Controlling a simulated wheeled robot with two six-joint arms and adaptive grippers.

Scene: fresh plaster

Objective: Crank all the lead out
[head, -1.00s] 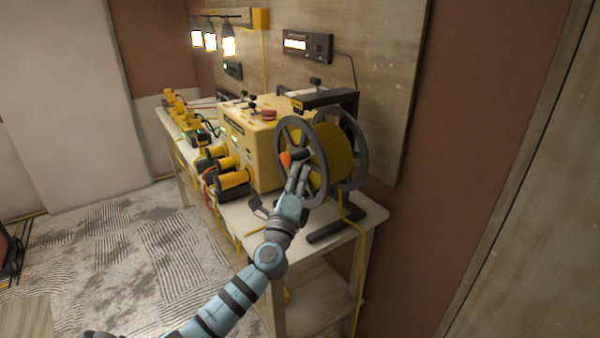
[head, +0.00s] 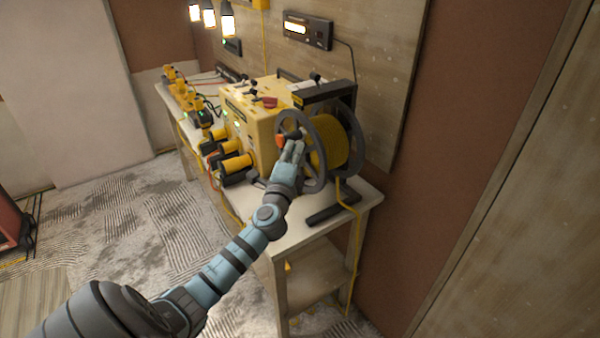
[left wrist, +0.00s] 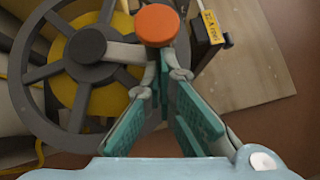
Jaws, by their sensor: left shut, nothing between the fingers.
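The reel (head: 361,138) stands on the near end of the bench, with grey spoked side wheels and yellow lead wound on its drum (head: 325,158). Yellow lead (head: 346,197) hangs from it over the bench edge. The crank has an orange knob (head: 281,141), large at top centre of the left wrist view (left wrist: 157,25). A grey crank arm (left wrist: 125,52) runs from the hub toward it. My left gripper (head: 292,150) is at the knob, its fingertips (left wrist: 164,72) together just below it in the wrist view. They hold nothing; whether they touch the knob is unclear. My right gripper is out of view.
A yellow box (head: 250,125) with a red switch stands beside the reel. Yellow plugs (head: 235,163) stick out of its front. Chargers or tools (head: 198,115) line the bench behind. A lit display (head: 308,29) hangs on the wall.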

